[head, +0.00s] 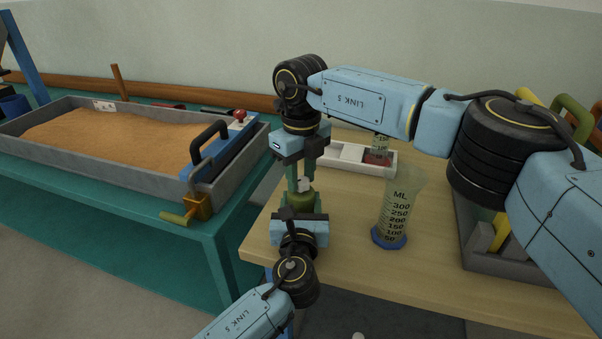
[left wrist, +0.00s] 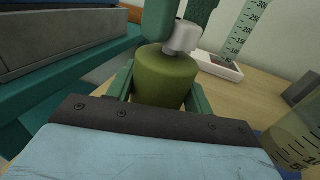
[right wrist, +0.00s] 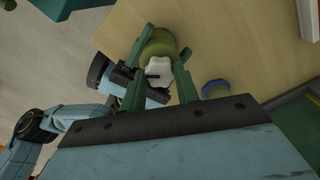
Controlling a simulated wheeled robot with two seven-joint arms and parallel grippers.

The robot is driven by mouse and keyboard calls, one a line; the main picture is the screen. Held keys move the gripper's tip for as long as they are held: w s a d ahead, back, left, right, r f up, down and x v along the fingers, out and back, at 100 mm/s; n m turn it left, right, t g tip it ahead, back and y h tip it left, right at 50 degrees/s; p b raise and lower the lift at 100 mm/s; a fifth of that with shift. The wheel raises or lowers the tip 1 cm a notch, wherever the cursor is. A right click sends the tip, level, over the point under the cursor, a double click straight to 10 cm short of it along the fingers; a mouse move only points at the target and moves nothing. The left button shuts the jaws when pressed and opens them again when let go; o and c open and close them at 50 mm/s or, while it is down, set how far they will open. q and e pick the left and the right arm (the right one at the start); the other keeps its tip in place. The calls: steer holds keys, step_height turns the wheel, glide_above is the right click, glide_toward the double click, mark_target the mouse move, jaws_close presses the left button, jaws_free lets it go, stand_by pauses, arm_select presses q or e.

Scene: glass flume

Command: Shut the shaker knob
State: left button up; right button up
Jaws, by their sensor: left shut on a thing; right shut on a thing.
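The shaker is a squat olive-green body (head: 302,198) with a lobed white knob (head: 305,185) on top, at the left end of the wooden table. In the left wrist view the body (left wrist: 165,80) stands between the fingers of my left gripper (left wrist: 163,92), which is shut on it. My right gripper (head: 303,178) points down from above and is shut on the knob. The right wrist view shows the white knob (right wrist: 160,72) between its fingers, with the green body (right wrist: 158,43) beyond. The fingers hide part of the knob, and its exact turn cannot be told.
A clear measuring cylinder with a blue base (head: 389,238) stands just right of the shaker. Behind is a white tray (head: 345,158) with another cylinder. A grey bin (head: 513,270) is at right. A sand-filled flume (head: 95,171) stands on a teal bench at left.

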mark_target(301, 180)
steer(key=shift+n, duration=2.2)
steer(key=o, duration=1)
step_height(301, 180, up, 12)
steer(key=shift+r, duration=0.1)
